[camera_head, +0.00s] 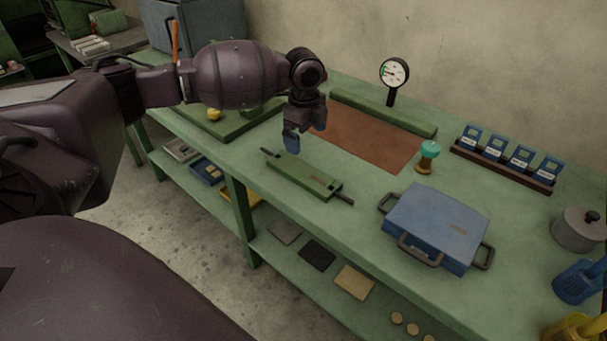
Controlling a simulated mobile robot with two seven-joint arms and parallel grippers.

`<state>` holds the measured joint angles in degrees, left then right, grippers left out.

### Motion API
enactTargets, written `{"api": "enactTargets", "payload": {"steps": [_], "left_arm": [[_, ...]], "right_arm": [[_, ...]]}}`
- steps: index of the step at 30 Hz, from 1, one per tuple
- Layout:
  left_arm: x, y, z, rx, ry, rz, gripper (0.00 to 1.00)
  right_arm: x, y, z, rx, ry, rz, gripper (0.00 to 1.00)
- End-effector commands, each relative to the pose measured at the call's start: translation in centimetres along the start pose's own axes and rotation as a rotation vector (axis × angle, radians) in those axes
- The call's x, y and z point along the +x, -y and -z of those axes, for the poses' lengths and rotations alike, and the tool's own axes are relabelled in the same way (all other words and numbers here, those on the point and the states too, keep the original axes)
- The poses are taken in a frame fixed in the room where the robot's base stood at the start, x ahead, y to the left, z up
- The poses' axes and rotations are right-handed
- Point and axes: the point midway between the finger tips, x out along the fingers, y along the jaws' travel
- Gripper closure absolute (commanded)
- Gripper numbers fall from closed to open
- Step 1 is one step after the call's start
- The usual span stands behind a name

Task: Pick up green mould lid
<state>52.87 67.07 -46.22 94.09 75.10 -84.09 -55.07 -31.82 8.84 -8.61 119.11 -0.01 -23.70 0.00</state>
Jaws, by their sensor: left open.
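The green mould lid (304,179) is a flat green rectangular piece with a dark handle bar sticking out at each end. It lies on the green workbench (372,190) near its front edge. My left gripper (291,143) is open and hangs pointing down above and just behind the lid's left part. It appears apart from the lid. My right gripper is not in view.
A blue lidded box with handles (437,224) stands right of the lid. Behind are a brown mat (368,141), a green bar (384,112), a dial gauge (394,73) and a teal-topped item (428,155). A rack of blue tags (505,165) and a pot (578,229) are at right.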

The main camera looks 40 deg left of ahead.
Motion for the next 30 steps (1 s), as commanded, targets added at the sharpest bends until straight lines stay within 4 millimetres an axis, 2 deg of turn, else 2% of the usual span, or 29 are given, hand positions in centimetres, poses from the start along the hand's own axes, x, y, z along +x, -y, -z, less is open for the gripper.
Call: {"api": "enactTargets", "payload": {"steps": [8, 18, 25, 30], "left_arm": [[1.0, -1.0, -0.1, 0.083, 0.006, -0.059, 0.0], [5.6, -1.3, -0.1, 0.082, 0.005, -0.06, 0.0], [6.8, -1.3, -0.2, 0.081, 0.005, -0.056, 0.0], [9.1, -1.5, -0.4, 0.08, 0.005, -0.06, 0.0]], "right_arm": [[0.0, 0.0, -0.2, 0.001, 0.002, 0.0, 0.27], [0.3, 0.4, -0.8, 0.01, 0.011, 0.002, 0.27], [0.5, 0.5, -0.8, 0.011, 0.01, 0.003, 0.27], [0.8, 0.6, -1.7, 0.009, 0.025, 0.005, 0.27]]}}
